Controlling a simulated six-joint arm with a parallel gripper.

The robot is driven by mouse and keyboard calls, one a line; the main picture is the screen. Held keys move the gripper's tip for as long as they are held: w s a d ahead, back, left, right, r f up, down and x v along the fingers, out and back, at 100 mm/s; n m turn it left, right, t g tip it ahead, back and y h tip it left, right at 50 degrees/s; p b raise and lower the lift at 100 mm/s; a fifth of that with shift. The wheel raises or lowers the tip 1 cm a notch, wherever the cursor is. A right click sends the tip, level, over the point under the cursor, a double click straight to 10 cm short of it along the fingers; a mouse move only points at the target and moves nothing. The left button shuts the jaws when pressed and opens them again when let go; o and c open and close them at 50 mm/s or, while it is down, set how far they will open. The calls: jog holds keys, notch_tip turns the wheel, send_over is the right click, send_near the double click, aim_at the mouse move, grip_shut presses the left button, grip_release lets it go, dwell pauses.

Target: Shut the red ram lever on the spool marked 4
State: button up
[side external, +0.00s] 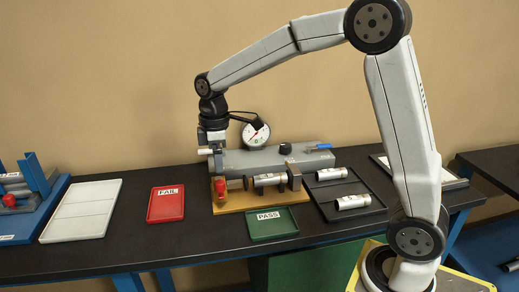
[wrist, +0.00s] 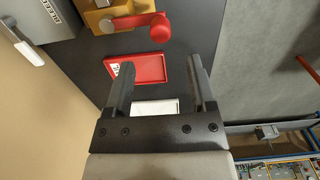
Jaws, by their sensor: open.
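The red ram lever (wrist: 160,27) ends in a round red knob and sits on the yellow-based test fixture. Its red knob also shows in the side external view (side external: 220,186), at the fixture's left end. A silver spool (side external: 268,180) lies in the fixture, right of the knob; I cannot read its number. My gripper (side external: 215,160) hangs over the fixture's left end, above the lever. In the wrist view my gripper (wrist: 161,66) has its two dark fingers wide apart with nothing between them. The lever lies beyond the fingertips and is not touched there.
A red FAIL tray (side external: 166,204) and a white tray (side external: 83,210) lie left of the fixture. A green PASS tray (side external: 273,223) lies in front. A black tray (side external: 333,210) with two spools lies right.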

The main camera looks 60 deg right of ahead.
aim_at(220, 181)
jog(key=shift+f, duration=3.75)
grip_shut()
